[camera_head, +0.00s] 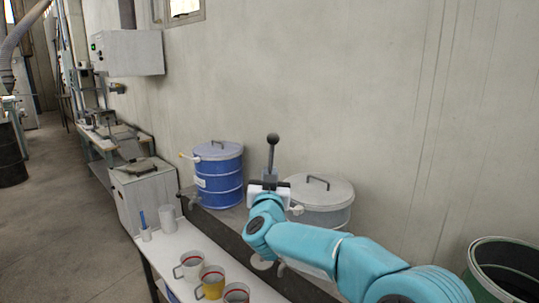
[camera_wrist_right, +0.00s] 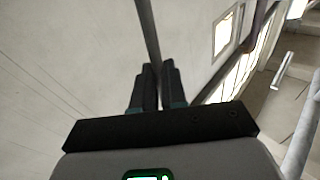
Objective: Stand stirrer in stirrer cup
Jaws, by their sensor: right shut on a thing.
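My right gripper (camera_head: 271,180) is raised in front of the wall, shut on the stirrer (camera_head: 271,155). The stirrer is a grey rod with a dark ball at its upper end, held roughly upright above the fingers. In the right wrist view the rod (camera_wrist_right: 148,35) runs up from between the two dark fingertips (camera_wrist_right: 158,72). Two small white cups stand at the far left end of the white table: a plain one (camera_head: 168,219) and one (camera_head: 146,235) with a blue stick in it. I cannot tell which is the stirrer cup. My left gripper is out of view.
Three mugs stand along the white table (camera_head: 185,240): one (camera_head: 190,268), a yellow-filled one (camera_head: 213,286) and one (camera_head: 237,294) at the picture's bottom. Behind are a blue drum (camera_head: 219,175) and a grey lidded pot (camera_head: 325,205). A green bin (camera_head: 500,250) stands right.

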